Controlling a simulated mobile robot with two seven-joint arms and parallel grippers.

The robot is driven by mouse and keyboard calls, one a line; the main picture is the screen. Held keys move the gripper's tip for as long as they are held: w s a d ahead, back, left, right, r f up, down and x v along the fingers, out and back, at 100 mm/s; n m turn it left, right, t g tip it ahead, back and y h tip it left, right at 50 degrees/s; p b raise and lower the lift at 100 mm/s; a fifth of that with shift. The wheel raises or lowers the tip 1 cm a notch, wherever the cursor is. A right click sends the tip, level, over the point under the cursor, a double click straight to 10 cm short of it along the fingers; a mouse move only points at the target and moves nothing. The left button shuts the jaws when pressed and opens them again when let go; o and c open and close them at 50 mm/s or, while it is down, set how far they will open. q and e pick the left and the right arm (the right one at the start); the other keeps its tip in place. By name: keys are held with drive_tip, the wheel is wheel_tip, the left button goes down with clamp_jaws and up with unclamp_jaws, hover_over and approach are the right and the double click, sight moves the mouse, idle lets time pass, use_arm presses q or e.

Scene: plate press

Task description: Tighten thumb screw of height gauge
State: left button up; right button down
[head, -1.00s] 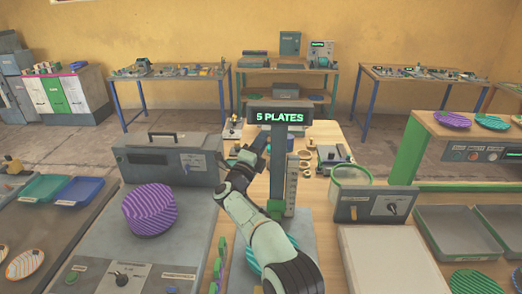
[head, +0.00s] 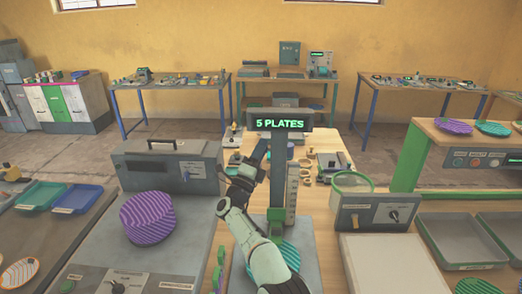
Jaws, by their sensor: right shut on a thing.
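The height gauge (head: 279,180) stands upright in the middle of the head view, with a dark post, a pale scale beside it and a lit display reading "5 PLATES" (head: 280,123). A teal striped plate (head: 290,257) lies at its foot, partly behind my right arm. My right gripper (head: 257,155) is at the left side of the post, a little below the display. It is shut on a small part there, likely the thumb screw, which the gripper hides. My left gripper is not in view.
A stack of purple striped plates (head: 147,217) sits on the grey surface at left. A grey box with a handle (head: 168,165) stands behind it. A box with a knob and a green-rimmed bowl (head: 352,182) is at right. Small parts lie on the table behind the gauge.

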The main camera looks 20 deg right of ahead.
drive_tip(key=c, duration=1.2)
unclamp_jaws()
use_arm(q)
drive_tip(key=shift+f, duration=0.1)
use_arm(e)
drive_tip(key=shift+s+a+f+b, duration=0.15)
drive_tip(key=shift+a+f+b, duration=0.15)
drive_tip(key=shift+f+b, duration=0.1)
use_arm(q)
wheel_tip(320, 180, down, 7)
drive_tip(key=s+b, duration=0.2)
drive_tip(key=b, duration=0.4)
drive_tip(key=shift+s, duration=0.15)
use_arm(e)
drive_tip(key=shift+v, duration=6.15)
drive_tip(key=shift+s, duration=0.1)
